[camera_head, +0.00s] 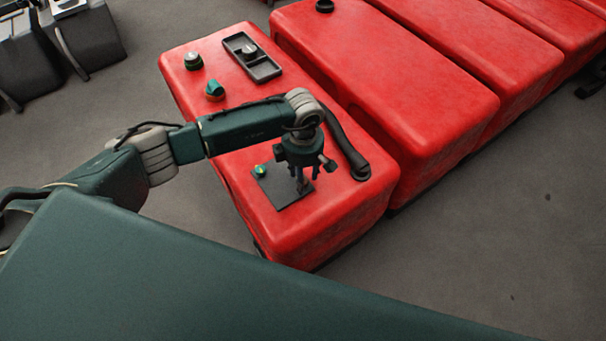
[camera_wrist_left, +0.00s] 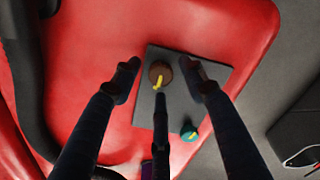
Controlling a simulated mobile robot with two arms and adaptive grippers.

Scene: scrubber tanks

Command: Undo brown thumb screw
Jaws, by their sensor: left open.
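The brown thumb screw (camera_wrist_left: 160,74), with a yellow bar across it, sits on a dark plate (camera_wrist_left: 180,108) on the red tank in the left wrist view. My left gripper (camera_head: 302,188) points down over this plate (camera_head: 279,194) in the head view. In the left wrist view its fingers (camera_wrist_left: 159,80) are open and spread around the brown screw, with nothing held. I cannot tell how high they are above it. In the head view the gripper hides the brown screw. My right gripper is not in view.
A teal knob (camera_wrist_left: 190,133) sits on the same plate, near one finger; it also shows in the head view (camera_head: 260,171). A black hose (camera_head: 343,142) lies beside the gripper. Two knobs (camera_head: 214,90) (camera_head: 193,61) and a black tray (camera_head: 252,57) are farther back on the tank.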

